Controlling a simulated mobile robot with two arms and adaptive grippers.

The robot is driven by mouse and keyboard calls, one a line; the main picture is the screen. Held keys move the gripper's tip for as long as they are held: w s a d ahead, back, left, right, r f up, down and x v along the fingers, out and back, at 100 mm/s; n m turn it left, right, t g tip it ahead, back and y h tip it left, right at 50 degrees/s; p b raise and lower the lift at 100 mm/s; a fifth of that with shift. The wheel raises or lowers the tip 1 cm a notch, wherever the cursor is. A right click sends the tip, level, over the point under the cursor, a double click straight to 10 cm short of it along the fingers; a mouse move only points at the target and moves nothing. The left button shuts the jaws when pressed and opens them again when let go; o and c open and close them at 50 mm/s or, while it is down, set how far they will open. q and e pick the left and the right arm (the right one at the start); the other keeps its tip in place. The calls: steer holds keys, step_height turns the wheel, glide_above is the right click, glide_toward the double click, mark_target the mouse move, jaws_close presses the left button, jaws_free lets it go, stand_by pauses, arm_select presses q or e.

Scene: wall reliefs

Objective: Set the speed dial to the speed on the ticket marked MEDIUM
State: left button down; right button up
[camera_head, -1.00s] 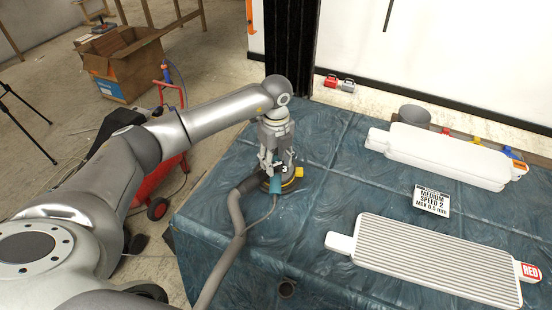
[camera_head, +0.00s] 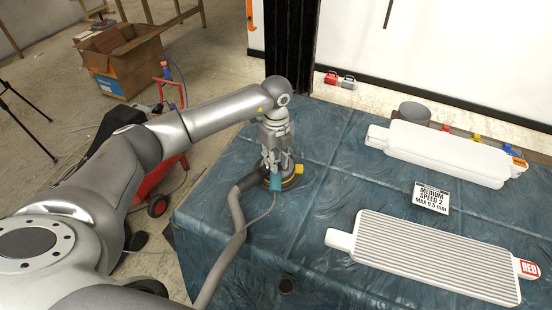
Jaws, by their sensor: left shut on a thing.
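The ticket (camera_head: 431,198) lies on the blue-covered table and reads MEDIUM, SPEED 2, MAX 0.5 mm. A sander with a teal part (camera_head: 275,184), a dark round base and a yellow tab (camera_head: 299,169) stands at the table's left side. A thick grey hose joins it. My left gripper (camera_head: 277,168) points down over the sander and is shut on its top, where the speed dial seems to be. The fingers hide the dial, and I cannot read its setting. My right gripper is not in view.
A ribbed white panel (camera_head: 430,257) with a RED label lies at the front right. Smooth white panels (camera_head: 440,150) lie behind the ticket. The grey hose (camera_head: 236,225) runs over the table's left edge. The table between sander and ticket is clear.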

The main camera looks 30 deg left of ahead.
arm_select(q)
steer(key=n, duration=0.5)
steer(key=shift+n, duration=0.3)
steer(key=n+p, duration=0.1)
steer(key=n, duration=0.4)
steer(key=shift+n, duration=0.4)
steer(key=shift+p, duration=0.3)
steer(key=c, duration=1.3)
jaws_free()
steer(key=shift+r, duration=0.25)
step_height(320, 180, up, 12)
steer(key=shift+f, duration=0.2)
